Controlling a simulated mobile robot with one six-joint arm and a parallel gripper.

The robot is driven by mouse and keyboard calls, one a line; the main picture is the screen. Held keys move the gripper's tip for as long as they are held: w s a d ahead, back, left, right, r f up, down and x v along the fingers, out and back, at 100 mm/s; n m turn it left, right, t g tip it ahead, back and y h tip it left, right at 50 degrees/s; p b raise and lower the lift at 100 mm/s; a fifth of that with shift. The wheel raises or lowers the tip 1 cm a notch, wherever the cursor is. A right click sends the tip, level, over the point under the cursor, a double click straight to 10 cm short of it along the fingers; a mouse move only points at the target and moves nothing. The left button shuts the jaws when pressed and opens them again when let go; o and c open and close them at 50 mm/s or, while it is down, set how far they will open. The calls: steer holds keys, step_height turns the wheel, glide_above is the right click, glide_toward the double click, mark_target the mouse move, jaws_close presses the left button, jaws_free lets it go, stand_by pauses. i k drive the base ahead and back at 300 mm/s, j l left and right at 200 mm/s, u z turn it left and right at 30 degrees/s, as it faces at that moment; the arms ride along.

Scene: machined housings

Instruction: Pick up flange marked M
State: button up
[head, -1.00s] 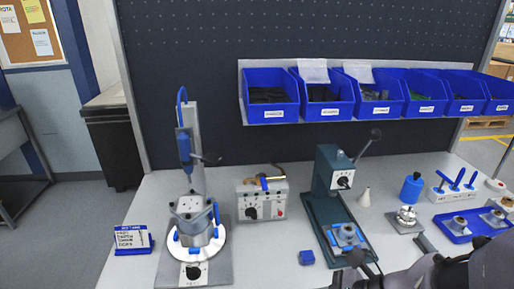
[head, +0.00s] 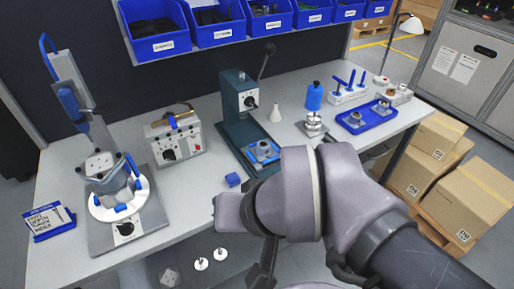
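No letter M can be read on any part, so I cannot tell which flange is the marked one. Two small grey flanged parts sit in a blue tray (head: 366,120) at the right of the bench. Another grey flanged part (head: 263,151) sits in a blue holder on the green press (head: 236,112). My arm fills the lower middle. A dark part at its end, likely my gripper (head: 263,270), hangs in front of the bench; its fingers are not clear and nothing is seen held.
A fixture with a white round base (head: 120,204) stands left, beside a blue sign (head: 48,222). Blue bins (head: 216,27) hang behind. Cardboard boxes (head: 433,180) stand right of the bench.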

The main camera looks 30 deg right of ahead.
mark_target(261, 153)
steer(key=i+l, duration=0.25)
steer(key=i, duration=0.15)
steer(key=i+l, duration=0.3)
steer(key=i, duration=0.1)
